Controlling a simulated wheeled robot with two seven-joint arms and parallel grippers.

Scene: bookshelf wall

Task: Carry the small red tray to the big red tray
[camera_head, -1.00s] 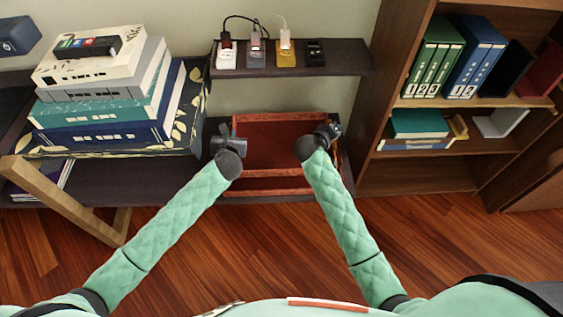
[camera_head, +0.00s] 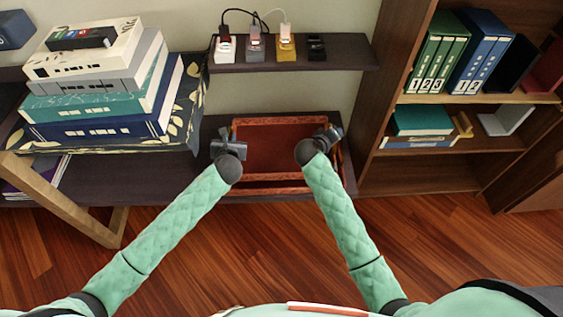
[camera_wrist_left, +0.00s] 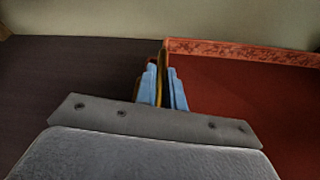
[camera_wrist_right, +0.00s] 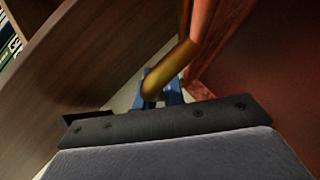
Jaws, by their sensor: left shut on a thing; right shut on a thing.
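The small red tray (camera_head: 270,150) has a dark red floor, patterned rims and gold side handles. It hangs level between my two grippers, over or inside the big red tray; I cannot tell whether it touches. Only a strip of the big red tray (camera_head: 275,190) shows along the front. My left gripper (camera_head: 226,140) is shut on the left handle, its blue fingers around it in the left wrist view (camera_wrist_left: 161,88). My right gripper (camera_head: 328,133) is shut on the right gold handle, which shows in the right wrist view (camera_wrist_right: 170,70).
A dark low shelf (camera_head: 170,180) lies beneath the trays. A stack of books and boxes (camera_head: 100,95) stands at left. A narrow upper shelf (camera_head: 350,55) holds small devices behind. A wooden bookcase (camera_head: 375,130) rises close at right.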

